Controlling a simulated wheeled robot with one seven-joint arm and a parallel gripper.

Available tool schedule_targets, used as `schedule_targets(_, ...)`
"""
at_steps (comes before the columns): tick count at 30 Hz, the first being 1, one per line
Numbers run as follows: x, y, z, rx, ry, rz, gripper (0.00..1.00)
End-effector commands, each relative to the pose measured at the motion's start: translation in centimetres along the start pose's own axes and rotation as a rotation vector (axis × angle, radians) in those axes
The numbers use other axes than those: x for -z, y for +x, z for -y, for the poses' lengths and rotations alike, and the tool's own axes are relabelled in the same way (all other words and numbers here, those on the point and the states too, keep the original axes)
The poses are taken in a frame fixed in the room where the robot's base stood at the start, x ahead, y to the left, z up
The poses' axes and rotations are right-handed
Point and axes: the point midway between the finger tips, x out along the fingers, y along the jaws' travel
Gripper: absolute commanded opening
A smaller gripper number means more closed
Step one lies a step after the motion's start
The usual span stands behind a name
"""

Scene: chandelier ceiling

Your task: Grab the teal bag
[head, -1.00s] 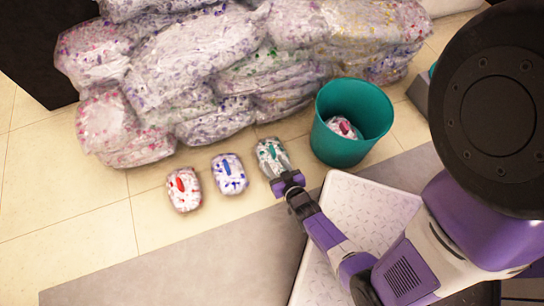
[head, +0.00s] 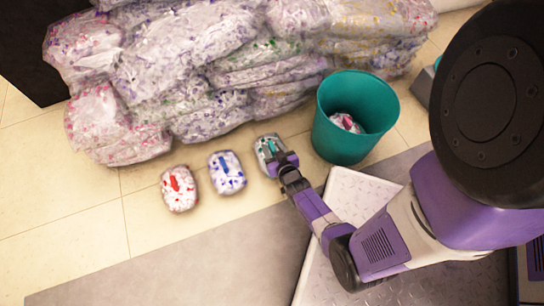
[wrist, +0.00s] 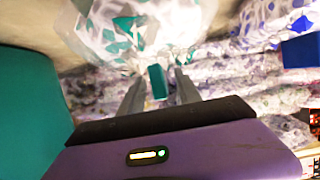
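The teal bag (head: 264,143) is a small clear bag of white and teal pieces with a teal block-shaped handle (wrist: 157,80). It lies on the floor at the right end of a row of three small bags. My gripper (head: 279,160) is at its near right side and covers part of it. In the wrist view my gripper (wrist: 159,76) has its two fingers apart, with the teal handle showing between them. A gap shows on each side of the handle, so the fingers look open. The bag's body (wrist: 140,28) lies beyond the fingertips.
A teal bin (head: 340,145) with a small red-marked bag inside stands close right of the teal bag. A blue-marked bag (head: 226,173) and a red-marked bag (head: 179,189) lie to the left. Large filled bags (head: 190,65) are piled behind. Floor is clear at left.

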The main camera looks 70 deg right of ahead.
Motion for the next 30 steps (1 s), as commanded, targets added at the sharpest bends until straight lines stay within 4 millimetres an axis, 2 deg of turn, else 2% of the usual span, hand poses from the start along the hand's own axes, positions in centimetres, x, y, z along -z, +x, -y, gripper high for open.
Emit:
schedule_targets(4,0.04,-0.05,0.02,0.0,0.0,0.001,0.4)
schedule_targets(5,0.04,-0.06,0.02,0.0,0.0,0.001,0.36)
schedule_targets(10,0.03,-0.07,0.02,0.0,0.0,0.001,0.03)
schedule_targets(11,0.02,-0.07,0.02,0.0,0.0,0.001,0.0)
schedule_targets(30,-0.01,-0.09,0.0,0.0,0.001,0.001,0.0)
